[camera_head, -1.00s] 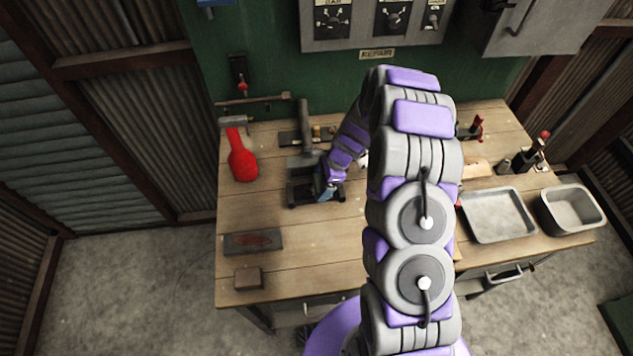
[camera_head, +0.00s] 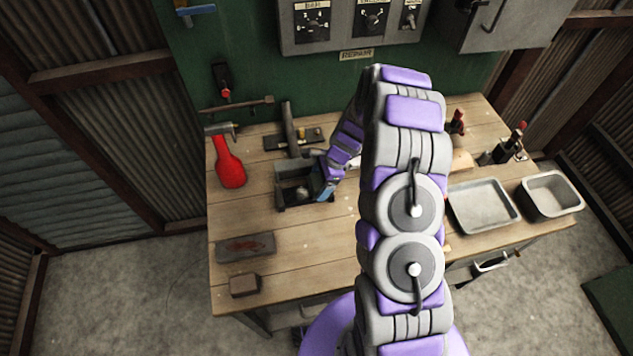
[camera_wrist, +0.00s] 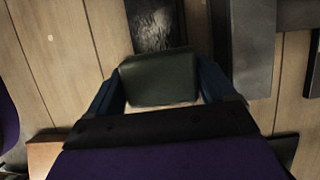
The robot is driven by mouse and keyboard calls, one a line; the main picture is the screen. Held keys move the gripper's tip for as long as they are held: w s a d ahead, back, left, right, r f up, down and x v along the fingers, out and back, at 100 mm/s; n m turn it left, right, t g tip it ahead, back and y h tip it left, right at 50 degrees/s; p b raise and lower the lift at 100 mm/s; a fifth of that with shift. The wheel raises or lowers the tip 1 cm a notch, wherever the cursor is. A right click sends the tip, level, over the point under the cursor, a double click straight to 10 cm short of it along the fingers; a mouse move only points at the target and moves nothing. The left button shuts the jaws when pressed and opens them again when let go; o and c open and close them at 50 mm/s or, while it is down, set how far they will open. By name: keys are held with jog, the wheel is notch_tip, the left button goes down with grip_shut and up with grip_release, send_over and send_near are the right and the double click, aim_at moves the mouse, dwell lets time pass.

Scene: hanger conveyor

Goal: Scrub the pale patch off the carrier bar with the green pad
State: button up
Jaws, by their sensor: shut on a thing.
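In the wrist view my gripper (camera_wrist: 160,88) is shut on the dark green pad (camera_wrist: 158,78), held between two blue fingers. A dark strip with a mottled pale patch (camera_wrist: 153,24) shows just beyond the pad. The pad's far edge overlaps the strip's near end; I cannot tell whether they touch. A long grey metal bar (camera_wrist: 243,48) lies to the right of it. The pad is not clear there.
The wooden bench (camera_head: 320,245) has free room at front. A red tool (camera_head: 229,168) lies left, a grey block with a reddish mark (camera_head: 245,247) and brown block (camera_head: 244,285) front left. A metal tray (camera_head: 483,206) and a deeper pan (camera_head: 551,194) stand right.

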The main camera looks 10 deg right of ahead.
jog(key=p+v, duration=0.1)
jog(key=v, duration=0.1)
jog(key=p+v, duration=0.1)
jog(key=v, duration=0.1)
jog(key=shift+a+r+p, duration=0.15)
jog(key=shift+a+p, duration=0.05)
jog(key=shift+p, duration=0.15)
jog(key=shift+a+r+p, duration=0.1)
jog(key=shift+r+p, duration=0.35)
jog(key=shift+r, duration=0.3)
jog(key=shift+a+r, duration=0.2)
jog(key=shift+a, duration=0.3)
jog(key=shift+d, duration=0.1)
jog(key=shift+d+r+p, duration=0.25)
jog(key=shift+r+p, duration=0.25)
jog(key=shift+d+r+p, duration=0.1)
jog(key=shift+r+p, duration=0.5)
jog(key=shift+r, duration=0.45)
